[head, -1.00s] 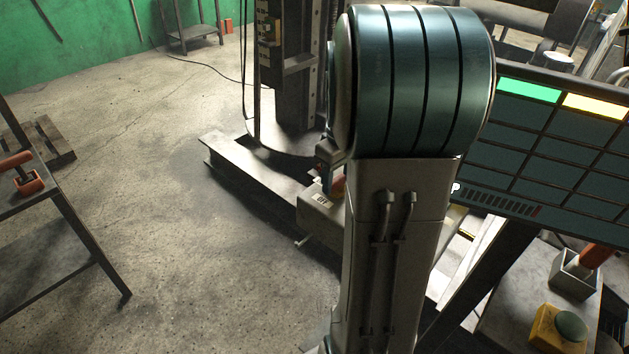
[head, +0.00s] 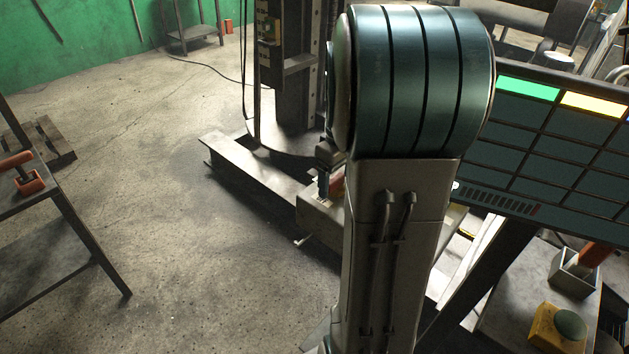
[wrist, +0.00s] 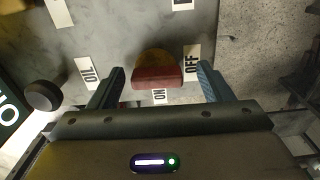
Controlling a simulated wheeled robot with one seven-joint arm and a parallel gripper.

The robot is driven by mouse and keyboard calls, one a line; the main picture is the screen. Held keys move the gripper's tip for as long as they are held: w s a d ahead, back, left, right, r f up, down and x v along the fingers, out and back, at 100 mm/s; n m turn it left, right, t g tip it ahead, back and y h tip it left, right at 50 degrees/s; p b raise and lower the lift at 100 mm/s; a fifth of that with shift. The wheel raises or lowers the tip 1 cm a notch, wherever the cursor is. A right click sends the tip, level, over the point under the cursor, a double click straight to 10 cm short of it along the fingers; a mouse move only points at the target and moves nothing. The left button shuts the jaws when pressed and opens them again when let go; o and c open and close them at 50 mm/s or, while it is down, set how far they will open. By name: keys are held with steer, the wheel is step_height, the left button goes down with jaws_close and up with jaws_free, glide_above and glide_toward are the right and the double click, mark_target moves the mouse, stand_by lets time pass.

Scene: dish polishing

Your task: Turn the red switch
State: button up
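The red switch (wrist: 157,79) is a rounded knob with a dark red front face and a brownish top, on a grey panel (wrist: 110,42). In the wrist view my gripper (wrist: 161,69) is open, with one finger left and one finger right of the switch. Gaps show on both sides, so neither finger appears to touch it. An "ON" label lies just below the switch and an "OFF" label at its right. In the head view my arm hides most of the gripper; the red switch (head: 337,182) shows partly beside a finger above the grey box (head: 318,217).
In the head view a control panel (head: 545,150) stands at right, above a green button on a yellow box (head: 558,328). Open concrete floor lies at left.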

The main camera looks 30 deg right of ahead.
steer(key=shift+r, duration=0.3)
step_height(320, 180, up, 14)
steer(key=shift+s+f, duration=0.25)
steer(key=shift+s, duration=0.05)
steer(key=shift+a, duration=0.1)
steer(key=s+a+f+m+t, duration=0.3)
steer(key=s+a+f, duration=0.8)
steer(key=a, duration=0.3)
steer(key=shift+f+m, duration=0.2)
steer(key=shift+m, duration=0.2)
